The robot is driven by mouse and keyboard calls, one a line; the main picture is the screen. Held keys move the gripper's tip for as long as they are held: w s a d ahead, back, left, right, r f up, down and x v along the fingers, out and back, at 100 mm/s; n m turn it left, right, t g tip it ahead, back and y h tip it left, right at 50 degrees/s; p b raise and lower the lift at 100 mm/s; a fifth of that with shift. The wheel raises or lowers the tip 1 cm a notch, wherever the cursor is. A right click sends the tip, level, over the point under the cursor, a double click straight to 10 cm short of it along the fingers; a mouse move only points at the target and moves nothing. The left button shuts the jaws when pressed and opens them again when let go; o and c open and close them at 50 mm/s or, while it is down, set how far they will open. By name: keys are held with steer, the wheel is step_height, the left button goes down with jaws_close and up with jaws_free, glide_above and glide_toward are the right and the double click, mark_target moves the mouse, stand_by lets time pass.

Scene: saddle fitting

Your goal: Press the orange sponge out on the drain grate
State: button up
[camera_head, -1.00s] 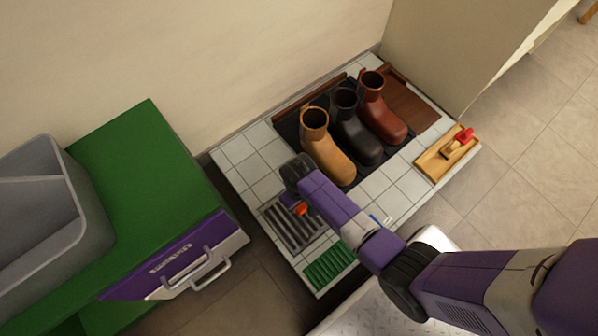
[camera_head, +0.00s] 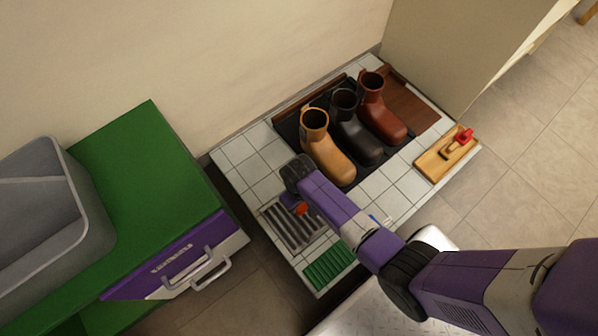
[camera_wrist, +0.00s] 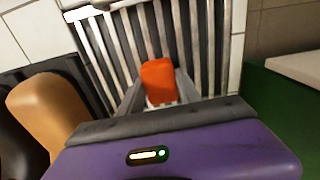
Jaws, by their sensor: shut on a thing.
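The orange sponge (camera_wrist: 159,80) is between the fingers of my gripper (camera_wrist: 160,98) in the wrist view. In the head view a small part of the sponge (camera_head: 301,208) shows beside my wrist, over the drain grate (camera_head: 283,226). The grate has parallel grey metal bars and also shows behind the sponge in the wrist view (camera_wrist: 211,45). My gripper is shut on the sponge. Whether the sponge touches the bars I cannot tell. My wrist hides part of the grate in the head view.
A tan boot (camera_head: 325,150), a black boot (camera_head: 360,145) and a red-brown boot (camera_head: 383,117) stand on a dark mat. A green ribbed pad (camera_head: 330,266) lies beside the grate. A wooden tray (camera_head: 433,166) holds a red-topped brush. A green cabinet (camera_head: 150,180) stands left.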

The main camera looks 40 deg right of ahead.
stand_by(0.5)
step_height(320, 180, up, 7)
steer(key=p, duration=0.7)
steer(key=shift+p, duration=0.35)
